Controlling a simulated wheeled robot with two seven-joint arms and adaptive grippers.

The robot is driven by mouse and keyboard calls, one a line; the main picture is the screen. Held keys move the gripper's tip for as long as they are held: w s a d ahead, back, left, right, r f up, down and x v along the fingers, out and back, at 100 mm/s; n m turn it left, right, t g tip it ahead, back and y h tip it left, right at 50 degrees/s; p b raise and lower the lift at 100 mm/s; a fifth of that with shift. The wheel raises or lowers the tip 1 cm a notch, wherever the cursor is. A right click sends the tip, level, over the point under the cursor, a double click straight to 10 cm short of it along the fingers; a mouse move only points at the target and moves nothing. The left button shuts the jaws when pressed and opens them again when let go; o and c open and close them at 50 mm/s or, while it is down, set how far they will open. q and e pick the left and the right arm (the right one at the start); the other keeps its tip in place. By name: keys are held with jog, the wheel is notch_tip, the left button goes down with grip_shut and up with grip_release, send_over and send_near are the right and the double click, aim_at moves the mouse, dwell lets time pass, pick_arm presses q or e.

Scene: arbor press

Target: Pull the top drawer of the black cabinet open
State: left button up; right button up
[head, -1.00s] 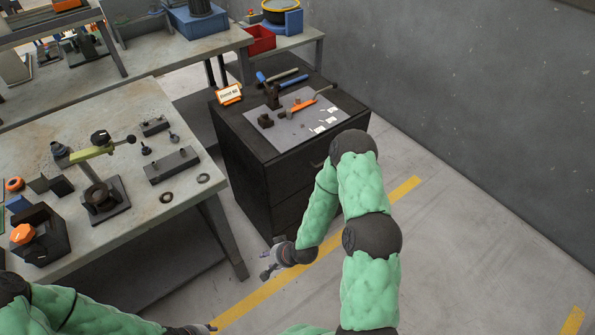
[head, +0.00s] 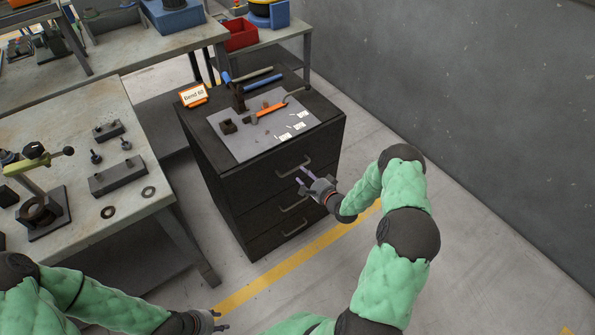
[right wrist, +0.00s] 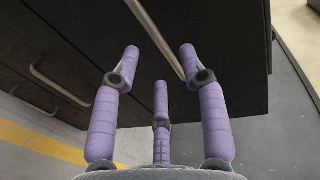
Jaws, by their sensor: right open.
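The black cabinet (head: 222,188) stands in the middle of the head view, with several drawers stacked in its front. The top drawer (head: 262,181) looks closed, flush with the front, and its bar handle (head: 292,166) is visible. My right gripper (head: 308,178) is open and empty just in front of the top drawer, beside its handle. In the right wrist view, its purple fingers (right wrist: 160,62) are spread, with a metal handle (right wrist: 160,38) running between the two upper fingertips; contact cannot be told. My left gripper (head: 217,322) is at the bottom edge, far from the cabinet; its finger opening is unclear.
Tools and a grey mat (head: 245,151) lie on the cabinet top beside a label sign (head: 194,95). A workbench (head: 140,195) with a press and metal parts stands left. A lower handle (right wrist: 60,88) shows in the wrist view. Floor right of the cabinet is free.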

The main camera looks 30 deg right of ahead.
jog(key=b+x, duration=0.1)
jog(key=x, duration=0.4)
jog(key=shift+w+f, duration=0.1)
jog(key=shift+w, duration=0.2)
jog(key=shift+a, duration=0.1)
grip_shut()
